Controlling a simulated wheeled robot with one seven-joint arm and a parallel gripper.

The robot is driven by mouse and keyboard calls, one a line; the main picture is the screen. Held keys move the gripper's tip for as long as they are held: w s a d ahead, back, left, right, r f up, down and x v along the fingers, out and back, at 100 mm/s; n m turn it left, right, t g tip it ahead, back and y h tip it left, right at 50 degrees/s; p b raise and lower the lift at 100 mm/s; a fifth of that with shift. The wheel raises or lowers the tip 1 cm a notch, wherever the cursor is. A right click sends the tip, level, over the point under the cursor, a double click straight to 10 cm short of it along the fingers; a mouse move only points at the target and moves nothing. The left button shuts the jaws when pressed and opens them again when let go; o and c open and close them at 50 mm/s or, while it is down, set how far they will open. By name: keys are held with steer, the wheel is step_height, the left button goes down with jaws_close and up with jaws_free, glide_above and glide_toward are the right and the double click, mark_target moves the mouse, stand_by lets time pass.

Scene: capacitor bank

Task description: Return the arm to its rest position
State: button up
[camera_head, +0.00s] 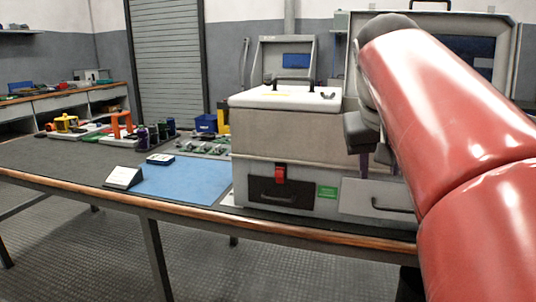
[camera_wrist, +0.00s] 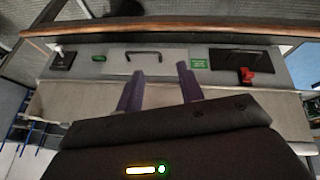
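My red arm (camera_head: 440,110) reaches in from the right and covers part of the cabinet (camera_head: 262,130). My gripper (camera_head: 372,170) hangs in front of the cabinet, above the handle of its pale right drawer (camera_head: 352,198). In the wrist view, my gripper (camera_wrist: 158,76) has two purple fingers standing apart with nothing between them. The pale drawer (camera_wrist: 172,60) shows beyond the fingertips, with a gap that I cannot judge.
The floor in front is clear.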

steer(key=s+a+f+y, duration=0.1)
steer(key=s+f, duration=0.4)
steer(key=f, duration=0.3)
steer(key=s+a+f+y, duration=0.1)
steer(key=s+f, duration=0.4)
steer(key=f, duration=0.3)
steer(key=s+a+f+n, duration=0.1)
steer(key=s+f, duration=0.4)
steer(key=f, duration=0.4)
steer(key=shift+s+a+t+y, duration=0.2)
steer(key=shift+s+t+y, duration=0.1)
steer(key=shift+s+y, duration=0.1)
steer(key=shift+c, duration=0.5)
